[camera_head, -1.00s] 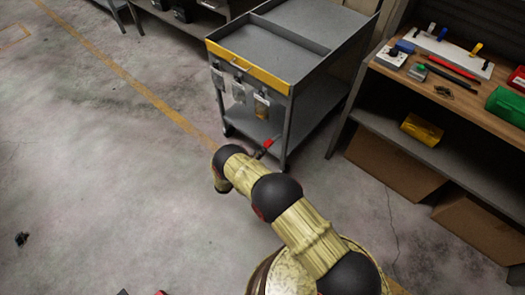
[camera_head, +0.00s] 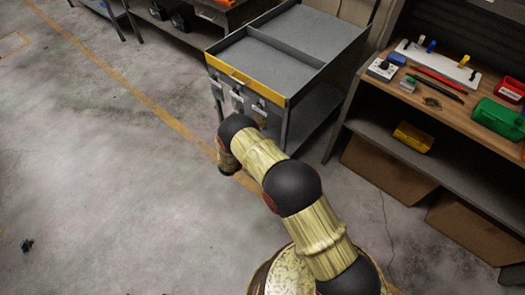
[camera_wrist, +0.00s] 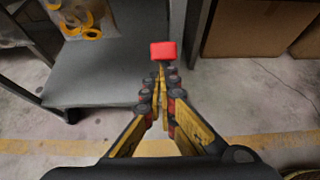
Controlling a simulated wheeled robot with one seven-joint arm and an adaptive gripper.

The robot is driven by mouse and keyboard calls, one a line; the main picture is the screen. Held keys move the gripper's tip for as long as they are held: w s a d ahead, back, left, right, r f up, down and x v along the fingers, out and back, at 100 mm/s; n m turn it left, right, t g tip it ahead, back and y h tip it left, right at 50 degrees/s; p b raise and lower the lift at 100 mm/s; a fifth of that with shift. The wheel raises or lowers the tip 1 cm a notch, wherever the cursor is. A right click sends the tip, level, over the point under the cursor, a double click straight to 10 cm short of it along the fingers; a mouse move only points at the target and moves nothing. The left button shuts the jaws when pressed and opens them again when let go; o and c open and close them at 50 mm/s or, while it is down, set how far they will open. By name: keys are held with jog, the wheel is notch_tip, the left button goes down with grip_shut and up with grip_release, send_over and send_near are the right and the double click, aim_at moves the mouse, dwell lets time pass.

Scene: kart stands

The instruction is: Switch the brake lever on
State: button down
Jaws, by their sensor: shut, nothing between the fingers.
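The brake lever's red end (camera_wrist: 163,50) shows in the wrist view just beyond my fingertips, beside the cart's lower shelf. Whether my fingertips touch it is hard to tell. My gripper (camera_wrist: 160,76) is shut, its two fingers meeting at the tips with nothing held. The grey cart with a yellow front edge (camera_head: 245,81) stands ahead in the head view. My arm hides the gripper and the lever in the head view.
To the right stands a workbench (camera_head: 445,125) with tools, a green case (camera_head: 497,119), a yellow bin (camera_head: 412,136) and cardboard boxes below. A yellow floor line runs along the left. The floor on the left is mostly clear.

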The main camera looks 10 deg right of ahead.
jog(key=shift+w+r, duration=0.1)
jog(key=shift+r, duration=0.05)
dwell(0.3)
jog(key=s+a+r, duration=0.3)
jog(key=s+a, duration=0.3)
jog(key=a, duration=0.3)
jog(key=shift+s, duration=0.35)
dwell(0.4)
